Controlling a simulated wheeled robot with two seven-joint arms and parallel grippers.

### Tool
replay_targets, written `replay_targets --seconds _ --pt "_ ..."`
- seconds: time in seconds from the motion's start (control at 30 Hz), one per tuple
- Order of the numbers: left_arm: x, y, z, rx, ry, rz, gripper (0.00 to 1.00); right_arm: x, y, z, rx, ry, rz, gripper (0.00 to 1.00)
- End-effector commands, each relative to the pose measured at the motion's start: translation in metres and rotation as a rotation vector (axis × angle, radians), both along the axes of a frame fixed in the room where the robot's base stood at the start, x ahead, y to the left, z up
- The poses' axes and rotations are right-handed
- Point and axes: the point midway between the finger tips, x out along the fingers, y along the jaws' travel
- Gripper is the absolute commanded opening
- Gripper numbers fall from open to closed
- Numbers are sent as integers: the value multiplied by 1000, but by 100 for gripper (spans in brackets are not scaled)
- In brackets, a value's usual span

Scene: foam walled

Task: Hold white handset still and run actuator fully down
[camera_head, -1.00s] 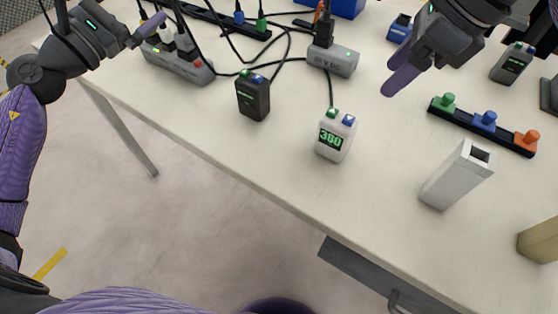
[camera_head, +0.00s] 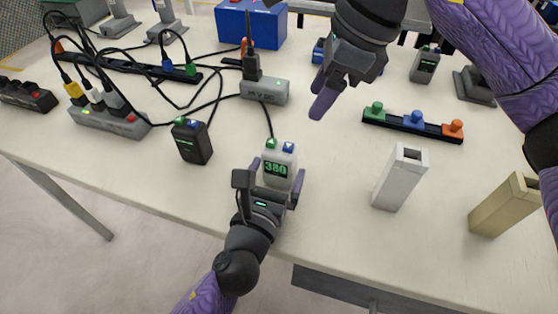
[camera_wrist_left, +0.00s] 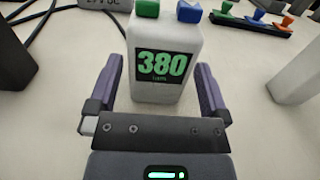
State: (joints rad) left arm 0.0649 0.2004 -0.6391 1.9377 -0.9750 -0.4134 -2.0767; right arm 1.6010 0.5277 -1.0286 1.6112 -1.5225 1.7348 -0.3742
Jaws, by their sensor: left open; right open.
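The white handset (camera_head: 279,165) stands on the table with a green and a blue button on top and a display reading 380. It also shows in the left wrist view (camera_wrist_left: 165,65). My left gripper (camera_head: 277,176) is open, with one finger at each side of the handset; in the left wrist view (camera_wrist_left: 157,88) gaps show between the fingers and the casing. My right gripper (camera_head: 328,92) is open and empty above the table, behind and to the right of the handset. Part of its fingers is hidden. I cannot tell which item is the actuator.
A black handset (camera_head: 192,141) stands left of the white one. A grey power box (camera_head: 264,91) with cables is behind. A white hollow column (camera_head: 399,178), a beige column (camera_head: 503,205) and a strip with coloured knobs (camera_head: 412,125) stand to the right. The table's front edge is close.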

Motion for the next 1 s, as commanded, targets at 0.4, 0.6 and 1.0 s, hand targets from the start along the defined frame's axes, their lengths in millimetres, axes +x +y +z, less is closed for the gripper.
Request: replay_targets --seconds 0.4,0.6,1.0 --pt "39 -12 0 0 0 0 100 0 0 0 0 0 0 59" --pt "39 -12 0 0 0 0 85 0 0 0 0 0 0 59" --pt "39 -12 0 1 -1 0 13 0 0 0 0 0 0 48"
